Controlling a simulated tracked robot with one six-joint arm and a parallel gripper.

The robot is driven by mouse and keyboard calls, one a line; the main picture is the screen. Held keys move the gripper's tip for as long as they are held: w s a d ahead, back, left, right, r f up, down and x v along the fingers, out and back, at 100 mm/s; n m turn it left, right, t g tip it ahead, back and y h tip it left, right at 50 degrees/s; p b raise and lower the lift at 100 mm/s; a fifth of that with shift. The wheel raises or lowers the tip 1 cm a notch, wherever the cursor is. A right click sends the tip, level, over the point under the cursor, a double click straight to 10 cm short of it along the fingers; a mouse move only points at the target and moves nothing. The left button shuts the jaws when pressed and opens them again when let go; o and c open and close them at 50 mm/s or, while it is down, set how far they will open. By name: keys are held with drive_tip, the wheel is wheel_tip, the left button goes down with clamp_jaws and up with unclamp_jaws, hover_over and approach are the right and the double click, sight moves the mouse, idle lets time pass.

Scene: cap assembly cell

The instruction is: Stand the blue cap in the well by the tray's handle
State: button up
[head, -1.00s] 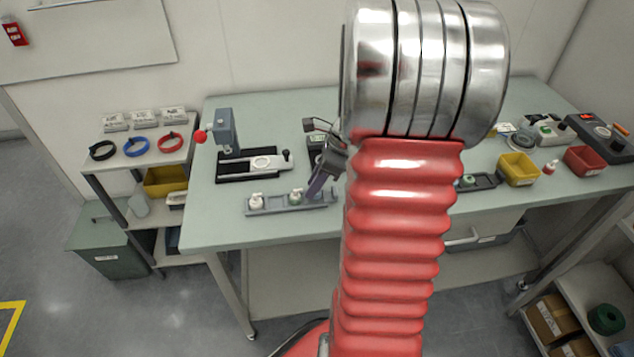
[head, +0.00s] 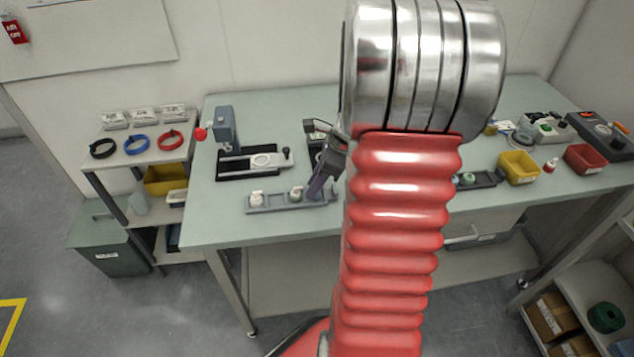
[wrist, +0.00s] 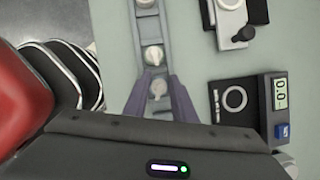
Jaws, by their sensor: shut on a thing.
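My gripper (head: 319,187) is at the right end of a long grey rack (head: 275,207) on the bench. I cannot make out a blue cap. A dark tray (head: 487,180) with a green piece is partly hidden by my arm.
A scale display (wrist: 279,94) lies right of the fingers in the wrist view. Yellow (head: 518,167) and red (head: 584,159) bins are at the right. The bench's front left is clear.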

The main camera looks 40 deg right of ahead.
drive_tip(key=shift+f, duration=0.1)
drive_tip(key=o, duration=0.8)
drive_tip(key=shift+w+r, duration=0.1)
drive_tip(key=shift+r, duration=3.45)
